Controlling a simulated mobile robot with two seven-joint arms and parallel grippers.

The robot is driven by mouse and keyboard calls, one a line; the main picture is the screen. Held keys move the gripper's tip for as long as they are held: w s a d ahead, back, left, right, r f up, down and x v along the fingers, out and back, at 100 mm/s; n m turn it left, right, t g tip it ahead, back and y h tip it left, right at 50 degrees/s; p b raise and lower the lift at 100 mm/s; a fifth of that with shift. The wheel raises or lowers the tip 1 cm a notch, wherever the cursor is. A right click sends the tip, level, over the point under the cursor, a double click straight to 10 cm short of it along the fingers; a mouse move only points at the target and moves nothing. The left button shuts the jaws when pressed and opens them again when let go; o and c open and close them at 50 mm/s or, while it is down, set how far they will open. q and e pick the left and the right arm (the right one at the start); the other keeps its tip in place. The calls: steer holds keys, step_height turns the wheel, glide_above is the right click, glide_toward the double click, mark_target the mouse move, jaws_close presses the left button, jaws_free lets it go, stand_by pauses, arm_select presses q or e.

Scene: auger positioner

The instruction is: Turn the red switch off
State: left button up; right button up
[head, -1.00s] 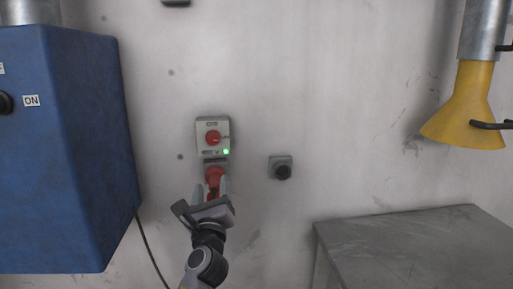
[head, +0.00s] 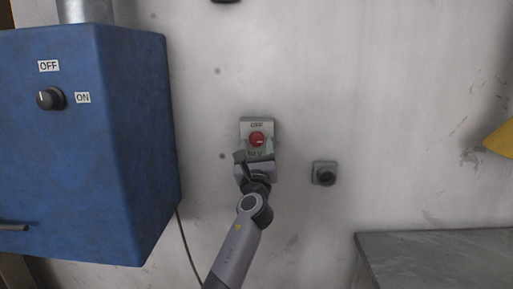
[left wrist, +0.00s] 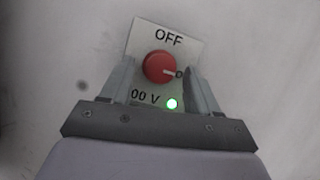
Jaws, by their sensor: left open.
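The red switch (head: 257,139) is a round red knob on a pale plate on the wall. In the left wrist view the red knob (left wrist: 159,67) has a white mark pointing right, and the word OFF stands above it. A green light (left wrist: 172,104) glows below the knob. My left gripper (head: 256,158) is at the lower part of the plate, just below the knob in the head view. In the wrist view its open fingers (left wrist: 159,80) stand on either side of the knob; contact cannot be told. My right gripper is out of view.
A blue cabinet (head: 130,130) with a black OFF/ON knob (head: 50,98) stands at the left. A small black wall knob (head: 325,175) is right of my gripper. A grey table (head: 440,255) is at lower right, and a yellow funnel (head: 502,140) at the right edge.

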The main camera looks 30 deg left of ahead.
arm_select(q)
steer(key=c, duration=1)
steer(key=shift+c, duration=0.2)
